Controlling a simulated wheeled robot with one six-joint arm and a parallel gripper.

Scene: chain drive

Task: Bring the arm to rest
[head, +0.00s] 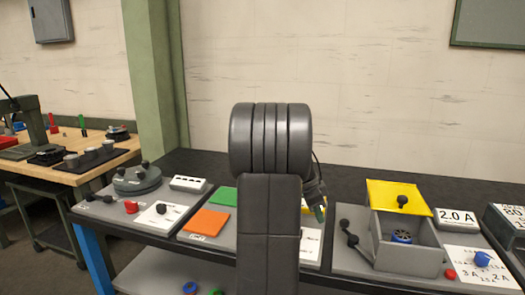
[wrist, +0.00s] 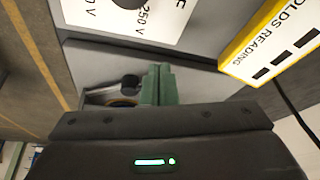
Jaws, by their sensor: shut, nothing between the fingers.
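My arm stands up in the middle of the head view and hides part of the bench behind it.
The grey bench (head: 98,208) carries a green plate (head: 223,196), an orange plate (head: 206,221), and a grey box (head: 408,256) with its yellow lid (head: 394,196) raised. A white-and-yellow "HOLDS READING" block (wrist: 275,45) is near the fingers. A wooden workbench (head: 80,172) stands left.

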